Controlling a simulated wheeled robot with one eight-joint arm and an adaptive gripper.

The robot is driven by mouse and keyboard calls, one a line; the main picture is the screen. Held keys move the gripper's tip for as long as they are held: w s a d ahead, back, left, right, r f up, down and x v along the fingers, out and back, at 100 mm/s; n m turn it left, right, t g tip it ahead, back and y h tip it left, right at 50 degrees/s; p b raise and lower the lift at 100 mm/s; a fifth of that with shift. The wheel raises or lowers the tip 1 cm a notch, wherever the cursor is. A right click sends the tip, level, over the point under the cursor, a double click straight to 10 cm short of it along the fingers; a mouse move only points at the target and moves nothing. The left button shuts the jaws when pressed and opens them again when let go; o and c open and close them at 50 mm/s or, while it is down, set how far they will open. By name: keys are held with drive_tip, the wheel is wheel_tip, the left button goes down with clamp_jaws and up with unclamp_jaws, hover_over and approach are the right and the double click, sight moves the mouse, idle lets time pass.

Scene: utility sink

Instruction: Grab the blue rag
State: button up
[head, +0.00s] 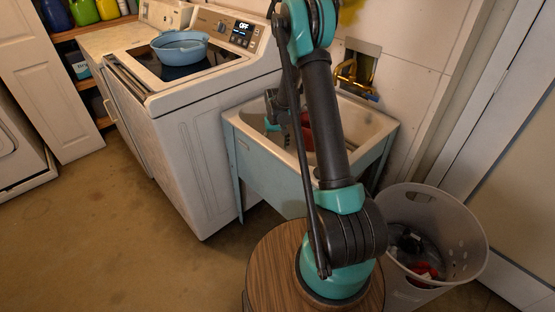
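No blue rag can be made out for certain. My gripper (276,138) hangs over or inside the utility sink (374,122), partly hidden behind my own arm. Its fingers are small and dark, so I cannot tell whether they are open or hold anything. A small teal patch shows beside the gripper; I cannot tell whether it is part of the gripper or cloth. A red object (307,134) lies in the sink, partly covered by my arm. Much of the basin is hidden.
A white washer (190,150) stands left of the sink with a blue tub (180,46) on top. A brass faucet (352,76) is on the wall behind the sink. A grey perforated bin (460,225) stands at the right. The floor at left is clear.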

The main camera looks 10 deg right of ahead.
drive_tip(key=shift+w+d+f, duration=0.1)
drive_tip(key=shift+w+f, duration=0.1)
drive_tip(key=shift+f, duration=1.15)
drive_tip(key=shift+w+d+f, duration=0.1)
drive_tip(key=shift+w+f, duration=0.1)
drive_tip(key=shift+f, duration=1.15)
drive_tip(key=c, duration=1.3)
drive_tip(key=shift+r, duration=0.1)
